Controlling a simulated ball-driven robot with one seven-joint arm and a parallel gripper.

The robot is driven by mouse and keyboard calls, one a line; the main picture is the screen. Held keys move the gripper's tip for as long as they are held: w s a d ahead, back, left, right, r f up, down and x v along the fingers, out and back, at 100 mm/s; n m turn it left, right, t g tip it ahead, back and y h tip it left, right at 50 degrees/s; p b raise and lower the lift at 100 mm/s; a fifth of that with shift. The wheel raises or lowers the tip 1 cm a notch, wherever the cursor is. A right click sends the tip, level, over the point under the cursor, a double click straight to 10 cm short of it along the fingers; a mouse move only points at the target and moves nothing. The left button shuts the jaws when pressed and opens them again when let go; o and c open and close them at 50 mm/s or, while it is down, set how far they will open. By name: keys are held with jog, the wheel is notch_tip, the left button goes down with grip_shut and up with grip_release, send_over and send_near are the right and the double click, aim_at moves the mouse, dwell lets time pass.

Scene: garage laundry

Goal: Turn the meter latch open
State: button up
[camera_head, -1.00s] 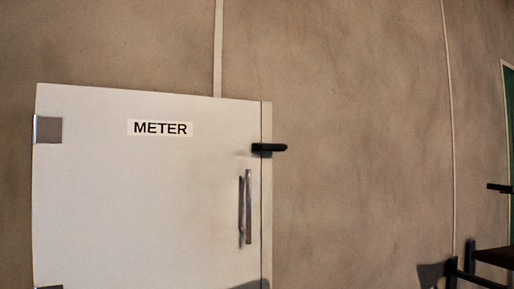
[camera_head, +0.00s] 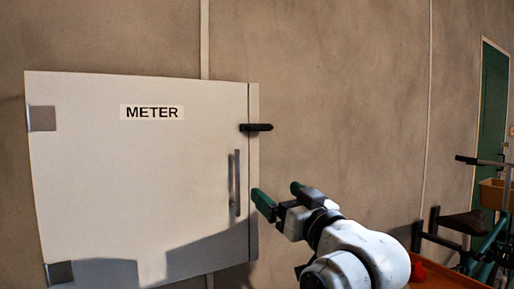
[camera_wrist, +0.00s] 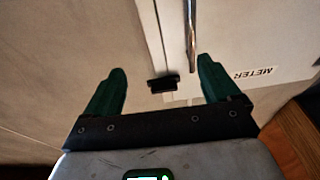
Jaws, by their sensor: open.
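The white meter cabinet (camera_head: 90,165) is on the wall at left in the head view, with a "METER" label (camera_head: 151,112). The black latch (camera_head: 257,127) lies horizontal across the right edge of its closed door. A vertical metal handle (camera_head: 234,183) is below it on the door. My gripper (camera_head: 278,192) is open and empty, below and to the right of the latch. In the wrist view, the latch (camera_wrist: 163,84) shows between the two green fingers of my gripper (camera_wrist: 160,82), apart from them; the handle (camera_wrist: 191,35) is above it.
An orange surface (camera_head: 450,275) is at the lower right, with a bicycle (camera_head: 485,245) behind it. A green door (camera_head: 492,125) is at the far right. The wall (camera_head: 340,110) right of the cabinet is bare.

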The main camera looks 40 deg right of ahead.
jog(key=t+h, duration=0.1)
jog(key=t, duration=0.1)
send_near(263, 129)
jog(key=s, duration=0.2)
jog(key=p+x, duration=0.1)
jog(key=x, duration=0.2)
jog(key=p+x, duration=0.1)
jog(key=x, duration=0.3)
jog(key=p+x, duration=0.1)
jog(key=x, duration=0.2)
jog(key=shift+w+a+f+p, duration=0.2)
jog(key=shift+w+f+p, duration=0.1)
jog(key=shift+w, duration=0.15)
jog(key=shift+c, duration=0.3)
jog(key=c, duration=1)
